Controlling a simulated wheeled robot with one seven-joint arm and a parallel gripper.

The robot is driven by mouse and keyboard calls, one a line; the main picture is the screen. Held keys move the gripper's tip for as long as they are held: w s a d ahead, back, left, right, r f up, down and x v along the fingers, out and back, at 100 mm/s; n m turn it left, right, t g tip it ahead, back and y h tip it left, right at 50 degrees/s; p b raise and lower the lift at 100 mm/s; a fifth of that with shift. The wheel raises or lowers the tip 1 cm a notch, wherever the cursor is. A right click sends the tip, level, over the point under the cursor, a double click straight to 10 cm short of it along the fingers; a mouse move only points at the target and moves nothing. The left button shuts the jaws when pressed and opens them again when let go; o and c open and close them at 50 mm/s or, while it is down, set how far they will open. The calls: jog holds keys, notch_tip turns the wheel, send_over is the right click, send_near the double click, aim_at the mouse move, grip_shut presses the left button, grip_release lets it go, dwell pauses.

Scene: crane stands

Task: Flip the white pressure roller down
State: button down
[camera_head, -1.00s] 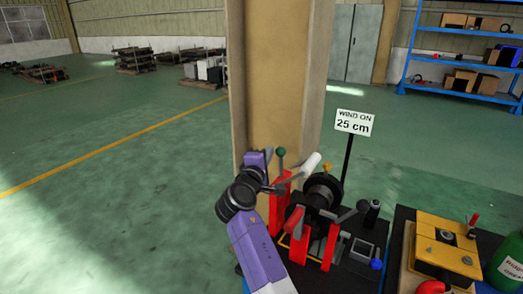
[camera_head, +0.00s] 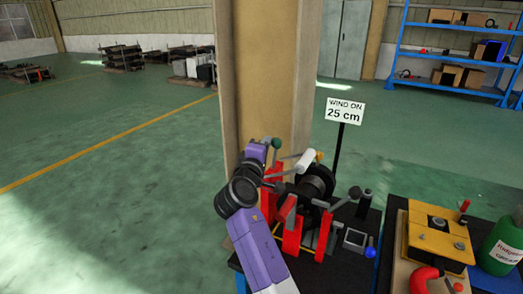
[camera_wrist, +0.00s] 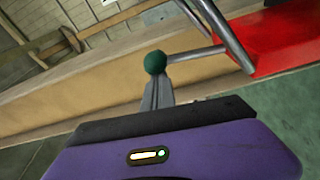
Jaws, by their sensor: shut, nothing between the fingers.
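The white pressure roller (camera_head: 304,160) slants up at the upper side of the red winch stand (camera_head: 292,236), beside the dark drum (camera_head: 316,184). A green ball knob (camera_head: 277,143) on a grey lever stands to the left of the roller. My gripper (camera_head: 269,147) is at the left of this knob. In the wrist view, my gripper (camera_wrist: 156,88) is shut and empty, its fingertips right at the green knob (camera_wrist: 155,62). I cannot tell whether they touch it. The knob's grey rod runs right to a grey bar by the red part. I cannot make out the roller in the wrist view.
A sign (camera_head: 345,110) reading "WIND ON 25 cm" stands behind the winch. A tan pillar (camera_head: 270,75) rises close behind my gripper. A yellow box (camera_head: 438,235) and a green bottle (camera_head: 499,246) are at the right. Open floor lies at the left.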

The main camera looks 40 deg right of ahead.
aim_at(276, 145)
jog(key=shift+s+d+f+m, duration=0.1)
jog(key=shift+s+d+m, duration=0.1)
jog(key=shift+s+m, duration=0.25)
jog(key=shift+s+d, duration=0.2)
jog(key=shift+s, duration=0.3)
jog(key=shift+s+d, duration=0.15)
jog(key=shift+s, duration=0.35)
jog(key=shift+s+d+f, duration=0.2)
jog(key=shift+s, duration=0.4)
jog(key=shift+s+d+f, duration=0.2)
jog(key=shift+s, duration=0.35)
